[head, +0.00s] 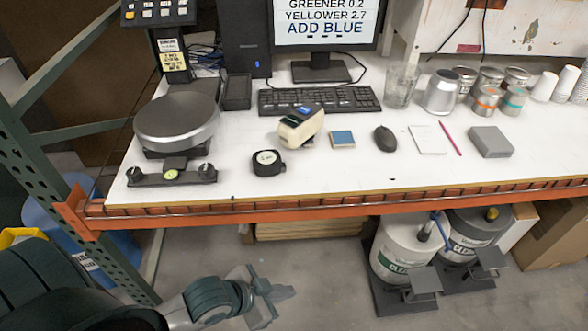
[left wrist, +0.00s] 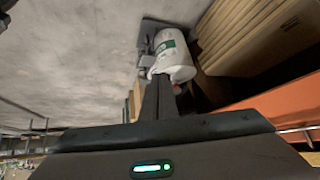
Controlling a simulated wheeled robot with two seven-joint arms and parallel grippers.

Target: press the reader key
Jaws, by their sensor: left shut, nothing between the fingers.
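The reader (head: 301,126) is a small beige handheld device with a dark top and a small blue-lit screen. It rests on the white bench in front of the keyboard, at mid-picture in the head view. Its key is too small to make out. My left gripper (head: 268,290) is below and in front of the bench edge, over the floor, well apart from the reader. In the left wrist view its fingers (left wrist: 158,98) are together and hold nothing. The reader is not in the left wrist view. My right gripper is not in view.
An orange beam (head: 330,205) with wire mesh edges the bench. A black tape measure (head: 268,163), blue card (head: 342,139) and mouse (head: 385,139) lie near the reader. A round scale (head: 177,120) stands left.

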